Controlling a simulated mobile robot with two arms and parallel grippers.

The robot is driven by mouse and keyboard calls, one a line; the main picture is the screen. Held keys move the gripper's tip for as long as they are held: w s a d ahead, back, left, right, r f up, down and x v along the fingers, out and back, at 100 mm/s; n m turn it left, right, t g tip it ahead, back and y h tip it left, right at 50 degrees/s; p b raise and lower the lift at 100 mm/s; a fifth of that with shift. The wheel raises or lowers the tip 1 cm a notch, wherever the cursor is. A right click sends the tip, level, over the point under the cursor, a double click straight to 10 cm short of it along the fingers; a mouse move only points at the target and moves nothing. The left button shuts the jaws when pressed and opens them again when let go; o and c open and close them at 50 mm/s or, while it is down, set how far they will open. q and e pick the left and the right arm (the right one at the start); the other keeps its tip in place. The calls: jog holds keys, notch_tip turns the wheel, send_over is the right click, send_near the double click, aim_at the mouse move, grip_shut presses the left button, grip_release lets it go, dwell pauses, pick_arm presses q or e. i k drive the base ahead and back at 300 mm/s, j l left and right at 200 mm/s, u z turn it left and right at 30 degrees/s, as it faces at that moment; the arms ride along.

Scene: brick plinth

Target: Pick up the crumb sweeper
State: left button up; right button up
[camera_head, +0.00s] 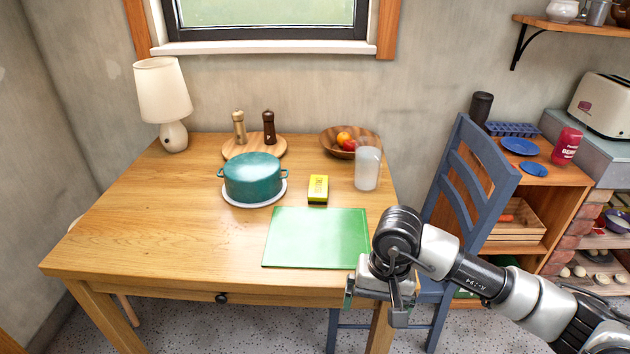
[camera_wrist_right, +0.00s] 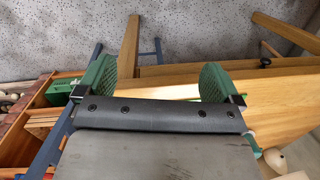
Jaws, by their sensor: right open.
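A small yellow block with a black lower side (camera_head: 318,189) lies on the wooden table (camera_head: 150,215), behind the green mat (camera_head: 316,238). It looks like the crumb sweeper, though it is too small to be sure. My right gripper (camera_head: 378,296) is by the table's front right corner, in front of and to the right of the block and well apart from it. In the right wrist view, its two green finger pads (camera_wrist_right: 155,82) stand wide apart with nothing between them. That view shows the table edge, legs and floor, not the block. My left gripper is not in view.
A teal pot (camera_head: 253,177) on a white plate stands left of the block. A frosted tumbler (camera_head: 367,168) and a fruit bowl (camera_head: 337,150) are to its right and behind. A blue chair (camera_head: 481,165) stands at the table's right side. The table's front left is clear.

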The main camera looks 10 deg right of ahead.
aim_at(318, 192)
jog(key=i, duration=1.7)
